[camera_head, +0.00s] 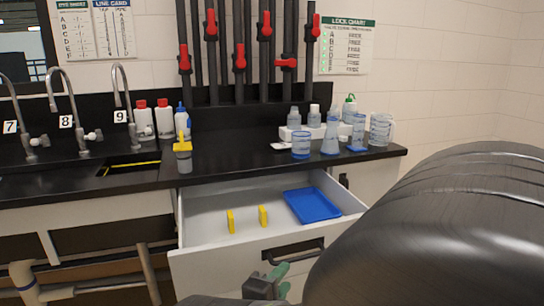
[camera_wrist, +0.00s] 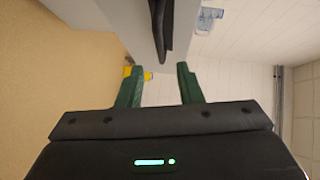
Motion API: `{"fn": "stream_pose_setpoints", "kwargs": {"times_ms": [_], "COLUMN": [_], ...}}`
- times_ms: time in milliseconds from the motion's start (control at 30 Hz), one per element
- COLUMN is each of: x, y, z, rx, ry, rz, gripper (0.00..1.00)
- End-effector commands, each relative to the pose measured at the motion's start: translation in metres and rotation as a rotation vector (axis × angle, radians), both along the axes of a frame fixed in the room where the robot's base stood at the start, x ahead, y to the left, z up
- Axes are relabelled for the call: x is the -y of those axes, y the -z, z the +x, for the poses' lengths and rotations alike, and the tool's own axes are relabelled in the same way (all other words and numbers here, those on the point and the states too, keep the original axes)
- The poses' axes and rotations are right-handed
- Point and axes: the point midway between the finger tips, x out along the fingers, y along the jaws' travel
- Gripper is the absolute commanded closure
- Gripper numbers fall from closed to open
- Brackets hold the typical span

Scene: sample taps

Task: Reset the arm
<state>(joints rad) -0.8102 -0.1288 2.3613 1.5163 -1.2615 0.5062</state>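My gripper (camera_head: 282,279) shows at the bottom of the head view, partly hidden by my own dark arm. It is just below and in front of the dark handle (camera_head: 291,251) of an open white drawer (camera_head: 190,262). In the wrist view my gripper (camera_wrist: 160,76) has its two green fingers spread wide with nothing held between them. The dark bar ahead of the fingertips in the wrist view looks like the drawer handle (camera_wrist: 161,22); I cannot tell whether the fingers touch it.
The drawer holds two yellow blocks (camera_head: 231,221) (camera_head: 263,216) and a blue tray (camera_head: 312,205). The black counter (camera_head: 235,158) above carries bottles, beakers (camera_head: 301,146) and a yellow-topped container (camera_head: 183,150). Taps (camera_head: 121,95) stand left; red-handled valves (camera_head: 240,58) line the back wall.

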Motion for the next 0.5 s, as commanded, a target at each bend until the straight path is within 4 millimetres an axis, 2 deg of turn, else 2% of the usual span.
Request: {"fn": "stream_pose_setpoints", "kwargs": {"times_ms": [500], "x": [0.018], "y": [0.006], "z": [0.032], "rx": [-0.001], "ry": [0.004], "rz": [-0.001], "gripper": [0.67]}}
